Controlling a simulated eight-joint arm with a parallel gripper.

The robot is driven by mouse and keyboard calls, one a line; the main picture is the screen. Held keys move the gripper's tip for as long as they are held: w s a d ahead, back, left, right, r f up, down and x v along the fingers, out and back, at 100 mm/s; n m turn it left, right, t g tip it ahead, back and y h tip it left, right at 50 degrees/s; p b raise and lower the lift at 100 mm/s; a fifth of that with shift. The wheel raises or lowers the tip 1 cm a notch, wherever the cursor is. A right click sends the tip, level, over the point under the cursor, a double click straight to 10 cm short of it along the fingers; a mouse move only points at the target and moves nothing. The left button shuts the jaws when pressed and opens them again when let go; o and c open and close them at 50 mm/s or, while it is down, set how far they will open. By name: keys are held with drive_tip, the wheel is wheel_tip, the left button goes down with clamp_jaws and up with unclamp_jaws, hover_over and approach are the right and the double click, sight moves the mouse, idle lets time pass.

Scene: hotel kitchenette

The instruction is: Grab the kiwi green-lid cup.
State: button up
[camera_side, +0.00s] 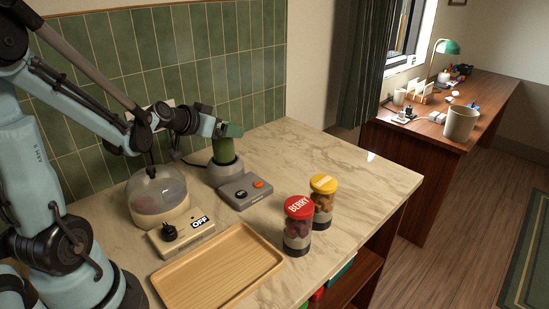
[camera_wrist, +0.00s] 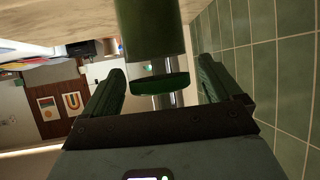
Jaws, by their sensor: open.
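The kiwi cup (camera_side: 223,151) is a green cylinder with a green lid (camera_side: 234,130). It stands upright on a grey blender base by the tiled wall in the side view. In the wrist view, which is turned over, the green cup (camera_wrist: 152,32) hangs from the top edge, with its dark green lid (camera_wrist: 160,88) below. My gripper (camera_side: 222,128) is at lid height at the cup. In the wrist view my gripper (camera_wrist: 162,70) is open, one finger on each side of the lid. I cannot tell whether either finger touches it. No kiwi label is readable.
A wooden tray (camera_side: 218,270), red-lid BERRY cup (camera_side: 298,225) and yellow-lid cup (camera_side: 323,200) are nearer. The back right counter is clear.

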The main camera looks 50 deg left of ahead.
drive_tip(key=c, duration=1.6)
clamp_jaws()
drive_tip(key=shift+r, duration=0.15)
